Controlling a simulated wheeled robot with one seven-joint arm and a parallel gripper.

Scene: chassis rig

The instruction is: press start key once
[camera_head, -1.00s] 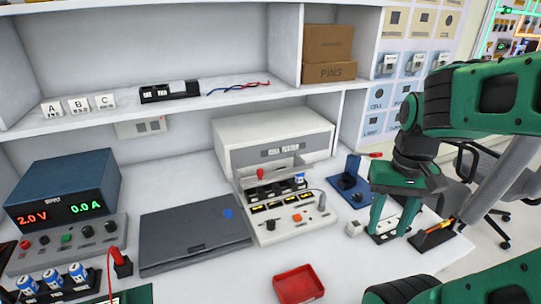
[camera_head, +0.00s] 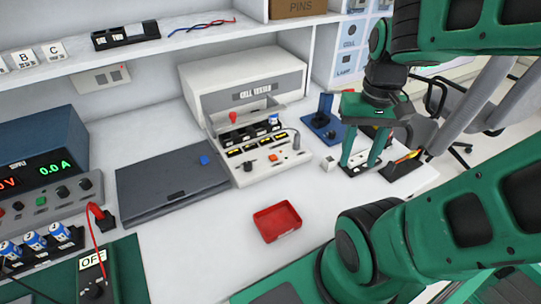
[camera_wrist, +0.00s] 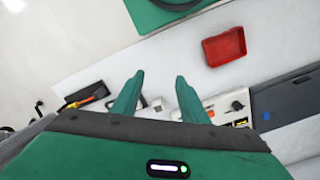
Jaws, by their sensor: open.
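The white cell tester (camera_head: 245,85) stands at the back of the bench, with a control panel on its front. That panel holds a row of yellow displays, an orange key (camera_head: 273,158), black knobs and a red lamp (camera_head: 233,117). No start lettering is legible. Part of the tester also shows in the wrist view (camera_wrist: 226,106). A supply box at the left has a green key (camera_head: 41,202). My gripper (camera_head: 362,162) is open and empty, fingers down, to the right of the tester and apart from it. Its two fingers also show in the wrist view (camera_wrist: 158,80).
A red tray (camera_head: 277,220) lies on the bench in front of the tester. A closed grey case (camera_head: 170,185) is left of it. A blue stand (camera_head: 322,122) and a small white block (camera_head: 328,164) are near my gripper. Bare bench lies around the red tray.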

